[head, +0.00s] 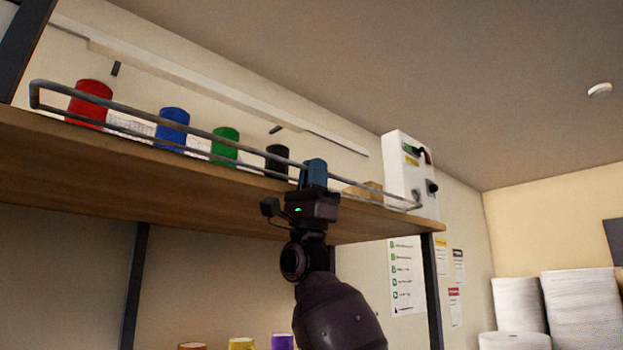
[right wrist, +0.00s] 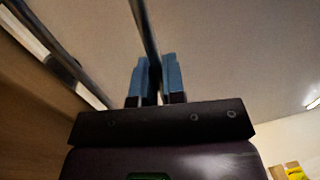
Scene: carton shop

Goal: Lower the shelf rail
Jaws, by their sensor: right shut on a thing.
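The shelf rail (head: 190,131) is a grey metal bar that runs along the front edge of the wooden shelf (head: 150,155), raised in front of the things standing there. Its bent left end and its right end both show in the head view. My right gripper (head: 314,170) reaches up from below to the rail's right half. Its blue fingers are shut on the rail. In the right wrist view the bar (right wrist: 145,30) runs down between the two blue fingers (right wrist: 158,80). My left gripper is not in view.
Red (head: 88,103), blue (head: 172,129), green (head: 225,146) and black (head: 277,161) rolls stand on the shelf behind the rail. A white box with knobs (head: 408,165) is at the shelf's right end. Dark posts (head: 134,285) hold the shelf. White rolls (head: 580,305) stand at the far right.

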